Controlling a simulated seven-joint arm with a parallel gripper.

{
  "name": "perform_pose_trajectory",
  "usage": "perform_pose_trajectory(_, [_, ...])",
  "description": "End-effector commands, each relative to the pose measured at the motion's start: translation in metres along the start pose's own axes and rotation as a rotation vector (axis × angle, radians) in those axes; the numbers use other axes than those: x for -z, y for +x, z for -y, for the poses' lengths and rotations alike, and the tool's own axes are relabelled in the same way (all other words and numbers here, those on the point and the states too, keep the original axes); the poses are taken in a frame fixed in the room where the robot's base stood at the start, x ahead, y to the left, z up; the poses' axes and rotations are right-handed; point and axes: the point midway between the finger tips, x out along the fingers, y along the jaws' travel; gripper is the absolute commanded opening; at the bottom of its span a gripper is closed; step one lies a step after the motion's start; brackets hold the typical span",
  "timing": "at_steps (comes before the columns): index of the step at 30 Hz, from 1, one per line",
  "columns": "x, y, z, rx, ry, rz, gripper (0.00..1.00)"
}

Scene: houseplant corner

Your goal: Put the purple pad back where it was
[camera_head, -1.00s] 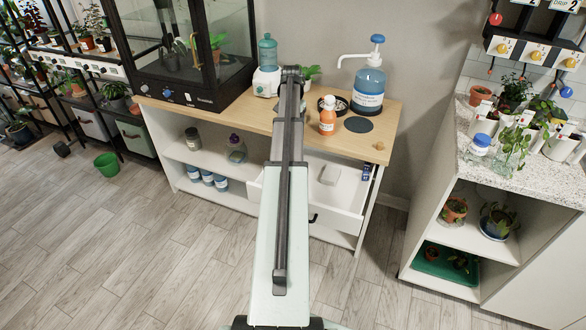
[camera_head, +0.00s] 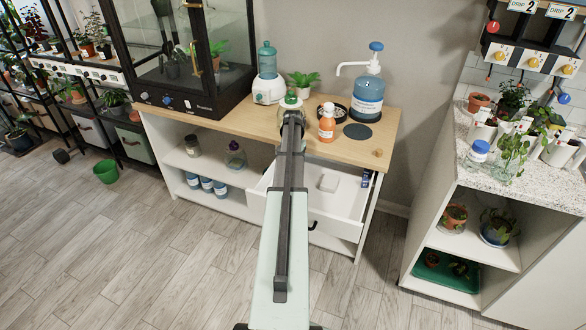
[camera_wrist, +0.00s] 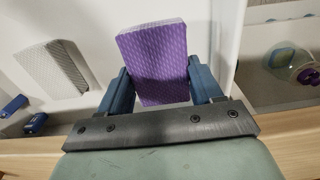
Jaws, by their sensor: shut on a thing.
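The purple pad (camera_wrist: 158,62), a block with a fine textured pattern, shows in the wrist view between the two blue fingers of my gripper (camera_wrist: 160,75), which is shut on it. The pad is over the pale interior of the open white drawer (camera_wrist: 95,25); I cannot tell whether it touches the drawer floor. In the head view the drawer (camera_head: 330,205) is pulled out below the wooden top, and my arm hides the gripper and the pad.
A whitish pad (camera_wrist: 52,70) and small blue items (camera_wrist: 35,122) lie in the drawer left of the purple pad in the wrist view. An orange bottle (camera_head: 326,125), a dark disc (camera_head: 358,131) and a blue pump jug (camera_head: 367,92) stand on the wooden top (camera_head: 240,120).

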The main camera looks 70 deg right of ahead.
Motion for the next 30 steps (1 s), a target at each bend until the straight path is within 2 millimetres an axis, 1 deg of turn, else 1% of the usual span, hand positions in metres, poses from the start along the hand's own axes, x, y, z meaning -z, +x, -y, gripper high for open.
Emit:
perform_pose_trajectory(5, [0.0, 0.014, 0.0, -0.001, 0.0, 0.002, 0.4])
perform_pose_trajectory(10, [0.0, 0.035, 0.0, -0.001, 0.0, 0.002, 0.4])
perform_pose_trajectory(12, [0.0, 0.038, 0.0, 0.0, 0.0, 0.001, 0.4])
perform_pose_trajectory(22, [0.0, 0.04, 0.0, 0.0, 0.0, 0.001, 0.4])
perform_pose_trajectory(23, [0.0, 0.04, 0.0, 0.0, 0.0, 0.0, 0.67])
perform_pose_trajectory(30, [0.0, 0.04, 0.0, 0.0, 0.0, 0.0, 0.9])
